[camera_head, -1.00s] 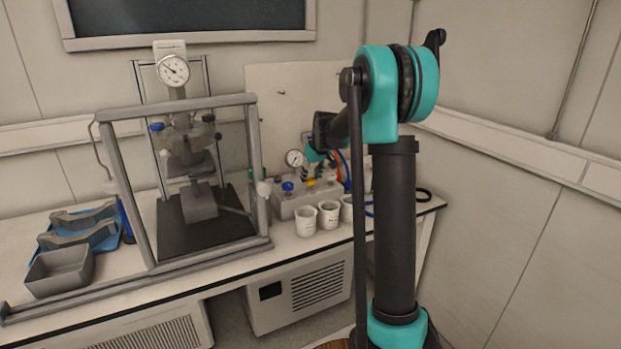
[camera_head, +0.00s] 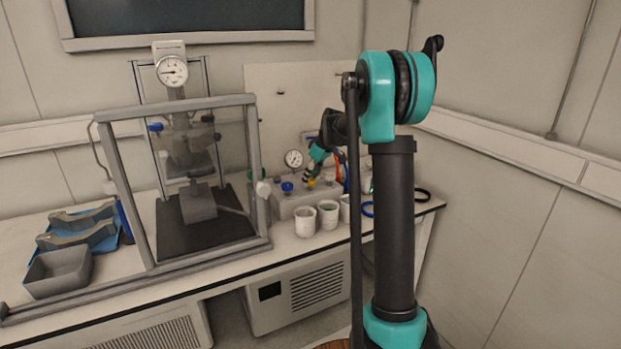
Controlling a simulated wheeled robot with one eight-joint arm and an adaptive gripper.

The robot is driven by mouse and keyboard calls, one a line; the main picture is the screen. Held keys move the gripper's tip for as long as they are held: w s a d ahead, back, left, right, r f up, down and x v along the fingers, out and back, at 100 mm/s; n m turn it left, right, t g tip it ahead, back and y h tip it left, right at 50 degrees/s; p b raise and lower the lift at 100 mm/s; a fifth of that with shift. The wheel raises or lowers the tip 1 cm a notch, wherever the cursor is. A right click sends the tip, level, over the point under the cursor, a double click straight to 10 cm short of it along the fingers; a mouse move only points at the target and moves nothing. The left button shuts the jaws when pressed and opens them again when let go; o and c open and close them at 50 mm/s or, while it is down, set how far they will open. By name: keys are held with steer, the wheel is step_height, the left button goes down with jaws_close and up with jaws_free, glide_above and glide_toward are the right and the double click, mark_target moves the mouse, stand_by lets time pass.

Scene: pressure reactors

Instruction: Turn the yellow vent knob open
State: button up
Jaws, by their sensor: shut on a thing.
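The yellow vent knob (camera_head: 311,183) is on top of the grey valve block (camera_head: 293,206) at the back of the bench. My gripper (camera_head: 309,176) is small and far off, reaching down over the block from the right. Its fingertips meet the yellow knob and are shut on it. The knob's exact angle is too small to read. The blue knob (camera_head: 287,187) stands to the left of it on the same block.
A small gauge (camera_head: 293,159) stands behind the block. White cups (camera_head: 305,222) stand close in front. The reactor behind its framed shield (camera_head: 254,170) is to the left, with a large gauge (camera_head: 172,71) on top. Coloured hoses (camera_head: 343,172) run right of my gripper.

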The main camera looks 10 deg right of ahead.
steer(key=o, duration=1.2)
steer(key=shift+c, duration=0.2)
steer(key=v, duration=1.2)
steer(key=shift+a, duration=0.1)
